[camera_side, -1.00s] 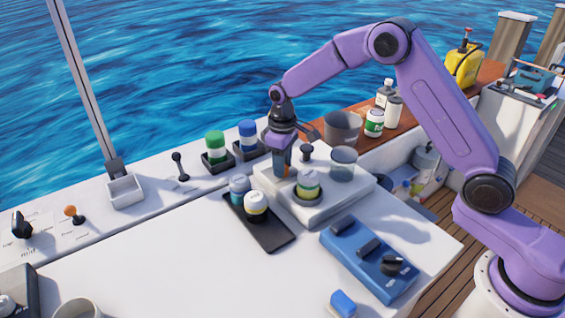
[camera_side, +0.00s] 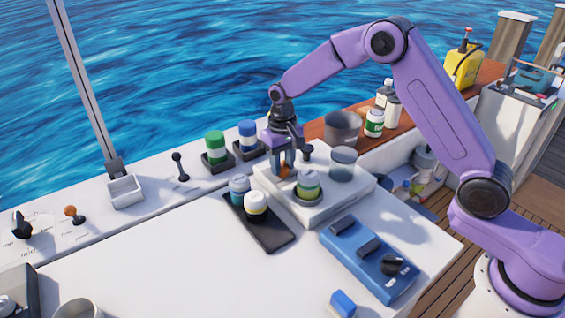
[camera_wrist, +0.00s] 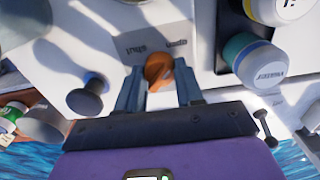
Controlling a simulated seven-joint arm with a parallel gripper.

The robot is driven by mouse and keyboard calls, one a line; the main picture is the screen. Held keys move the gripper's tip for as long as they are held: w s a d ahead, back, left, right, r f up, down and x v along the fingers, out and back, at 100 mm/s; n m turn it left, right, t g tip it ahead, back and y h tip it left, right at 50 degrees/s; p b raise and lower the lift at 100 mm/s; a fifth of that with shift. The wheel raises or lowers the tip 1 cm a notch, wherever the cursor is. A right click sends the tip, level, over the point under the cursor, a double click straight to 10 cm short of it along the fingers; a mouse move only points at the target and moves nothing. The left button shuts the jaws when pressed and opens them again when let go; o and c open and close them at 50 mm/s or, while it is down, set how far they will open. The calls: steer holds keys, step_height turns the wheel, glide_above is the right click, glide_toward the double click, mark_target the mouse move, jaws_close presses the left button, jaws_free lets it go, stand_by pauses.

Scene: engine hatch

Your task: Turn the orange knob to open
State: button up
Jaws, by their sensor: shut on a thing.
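The orange knob (camera_wrist: 158,70) stands on a white raised panel (camera_side: 335,207). In the wrist view the knob is between the two fingers of my gripper (camera_wrist: 159,82), which is shut on it. A grey label with "open" and "shut" (camera_wrist: 150,45) lies beside the knob. In the side view my gripper (camera_side: 285,170) points down at the panel's back left, and a little orange of the knob shows between the fingers. The knob's pointing direction is hard to read.
A black knob (camera_side: 307,153) and a clear cup (camera_side: 343,163) stand right of my gripper. A dark tray (camera_side: 270,236) holds two jars. A blue switch box (camera_side: 367,260) lies front right.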

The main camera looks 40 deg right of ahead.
mark_target(283, 163)
steer(key=shift+r, duration=0.1)
steer(key=o, duration=1)
steer(key=shift+o, duration=0.2)
step_height(283, 163, up, 17)
steer(key=shift+r, duration=0.2)
steer(key=s+a+n, duration=0.3)
steer(key=s, duration=0.6)
steer(key=s+d+f+n, duration=0.2)
steer(key=s+d+n, duration=0.1)
steer(key=s, duration=0.7)
steer(key=s+d+f+n, duration=0.2)
steer(key=s+d+n, duration=0.1)
steer(key=s, duration=0.7)
steer(key=s+d+f+n, duration=0.2)
steer(key=s+d+n, duration=0.1)
steer(key=s, duration=0.7)
steer(key=shift+d+f+n, duration=0.4)
steer(key=shift+d, duration=0.2)
